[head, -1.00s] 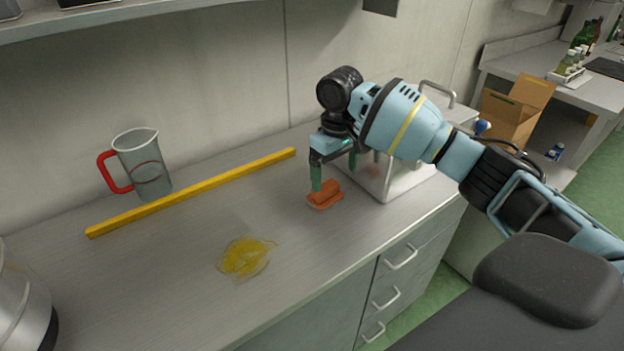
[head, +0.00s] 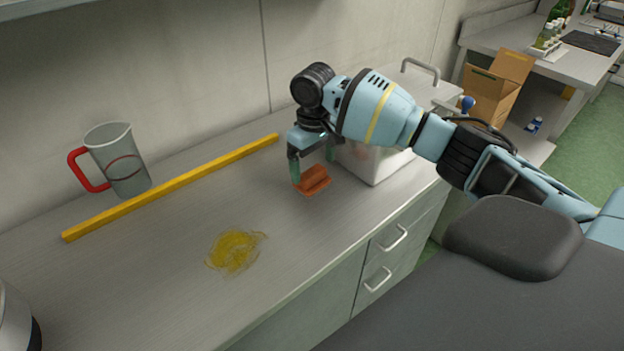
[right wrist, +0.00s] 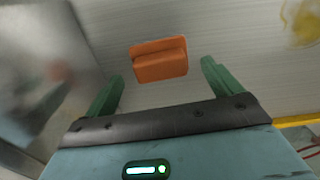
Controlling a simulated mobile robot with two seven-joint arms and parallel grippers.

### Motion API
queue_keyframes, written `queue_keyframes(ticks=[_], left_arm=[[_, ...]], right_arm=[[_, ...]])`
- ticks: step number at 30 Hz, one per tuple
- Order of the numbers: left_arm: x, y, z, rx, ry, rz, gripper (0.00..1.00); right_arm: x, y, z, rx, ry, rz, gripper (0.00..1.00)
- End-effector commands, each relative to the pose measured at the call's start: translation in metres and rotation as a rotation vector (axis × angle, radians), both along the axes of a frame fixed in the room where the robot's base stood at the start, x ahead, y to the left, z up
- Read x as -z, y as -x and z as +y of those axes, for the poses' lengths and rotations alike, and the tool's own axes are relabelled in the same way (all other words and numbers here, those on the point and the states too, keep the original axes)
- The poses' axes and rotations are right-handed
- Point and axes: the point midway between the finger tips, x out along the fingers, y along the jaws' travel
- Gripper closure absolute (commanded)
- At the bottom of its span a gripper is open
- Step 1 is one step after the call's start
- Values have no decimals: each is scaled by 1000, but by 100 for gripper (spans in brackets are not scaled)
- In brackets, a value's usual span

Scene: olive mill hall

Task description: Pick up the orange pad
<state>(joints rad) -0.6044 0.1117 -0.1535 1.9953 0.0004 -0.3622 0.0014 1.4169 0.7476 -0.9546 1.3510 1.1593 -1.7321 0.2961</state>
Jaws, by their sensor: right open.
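The orange pad (head: 317,182) lies on the grey countertop, close to a white box-like container. It also shows in the right wrist view (right wrist: 160,66), ahead of the jaws and roughly between the fingertips. My right gripper (head: 312,168) is open and empty, with its green fingers pointing down by the pad. In the right wrist view the open right gripper (right wrist: 163,72) has one finger to each side of the pad, with gaps on both sides. My left gripper is not in view.
The white container (head: 372,165) stands just right of the pad. A yellow bar (head: 175,187) lies along the back. A clear jug (head: 121,165) with a red handle stands behind it at left. A yellow smear (head: 236,251) marks the counter in front. The middle counter is otherwise clear.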

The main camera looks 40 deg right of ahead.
Motion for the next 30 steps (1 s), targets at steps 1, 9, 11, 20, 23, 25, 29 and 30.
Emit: queue_keyframes(ticks=[1, 9, 11, 20, 23, 25, 29, 30], left_arm=[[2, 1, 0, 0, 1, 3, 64], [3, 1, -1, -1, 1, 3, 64], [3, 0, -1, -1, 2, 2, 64], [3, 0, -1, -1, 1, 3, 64], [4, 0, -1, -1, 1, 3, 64], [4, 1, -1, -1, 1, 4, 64], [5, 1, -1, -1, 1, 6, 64], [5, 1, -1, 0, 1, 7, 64]], right_arm=[[11, -2, 0, 0, 1, 5, 9], [35, -3, 0, -1, 0, 1, 9], [36, -3, 0, -1, 0, 0, 9], [36, -3, 0, -1, 0, 0, 26], [36, -3, 0, -1, 0, 0, 39], [35, -3, 0, -1, 0, 0, 46], [35, -3, 0, -1, 0, 0, 46], [35, -3, 0, -1, 0, 0, 46]])
